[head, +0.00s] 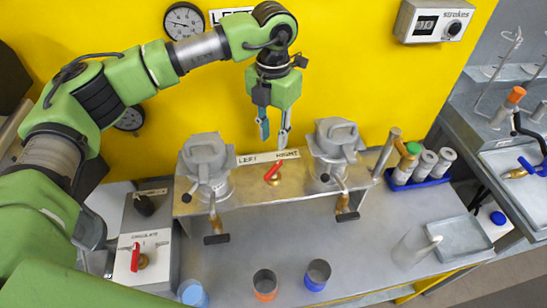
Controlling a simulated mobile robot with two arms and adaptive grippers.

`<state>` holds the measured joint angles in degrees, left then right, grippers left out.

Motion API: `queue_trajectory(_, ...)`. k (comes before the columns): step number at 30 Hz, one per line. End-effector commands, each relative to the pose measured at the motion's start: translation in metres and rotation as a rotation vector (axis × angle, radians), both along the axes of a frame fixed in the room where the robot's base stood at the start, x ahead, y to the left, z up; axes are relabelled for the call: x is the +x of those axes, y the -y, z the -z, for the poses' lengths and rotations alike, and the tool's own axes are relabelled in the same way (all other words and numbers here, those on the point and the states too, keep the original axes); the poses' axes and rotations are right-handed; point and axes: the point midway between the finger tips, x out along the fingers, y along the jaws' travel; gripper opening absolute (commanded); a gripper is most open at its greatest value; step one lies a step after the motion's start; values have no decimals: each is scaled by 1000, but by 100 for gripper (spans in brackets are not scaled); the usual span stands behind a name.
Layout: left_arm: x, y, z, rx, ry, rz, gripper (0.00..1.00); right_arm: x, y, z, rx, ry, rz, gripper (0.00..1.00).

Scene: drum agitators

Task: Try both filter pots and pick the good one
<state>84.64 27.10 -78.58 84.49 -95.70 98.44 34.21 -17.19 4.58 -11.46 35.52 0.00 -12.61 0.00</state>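The left filter pot (206,168), grey with a clamped lid, stands on the metal stand. The right filter pot (336,150) looks alike and stands at the other end. Each has a tap with a black handle below it, the left tap (215,222) and the right tap (344,208). A red valve handle (272,174) sits between the pots under a strip marked LEFT and RIGHT. My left gripper (274,140) points down above this strip, between the pots. Its fingers are apart with nothing between them. My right gripper is not in view.
A grey cup with an orange base (265,285), one with a blue base (317,275) and a blue cup (193,293) stand at the front. A clear beaker (411,247), a tray (459,239) and a blue rack (424,181) are right. A red lever (135,257) is left.

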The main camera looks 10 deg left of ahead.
Motion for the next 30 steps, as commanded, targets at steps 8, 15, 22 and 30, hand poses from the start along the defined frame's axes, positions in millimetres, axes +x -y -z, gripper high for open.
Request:
queue_trajectory(8,-2,-1,57,2,-6,-1,26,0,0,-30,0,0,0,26)
queue_trajectory(15,-1,0,96,0,-3,0,26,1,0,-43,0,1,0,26)
queue_trajectory(22,0,0,111,-1,-1,0,26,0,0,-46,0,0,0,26)
queue_trajectory(30,0,0,111,0,0,0,15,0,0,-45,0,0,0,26)
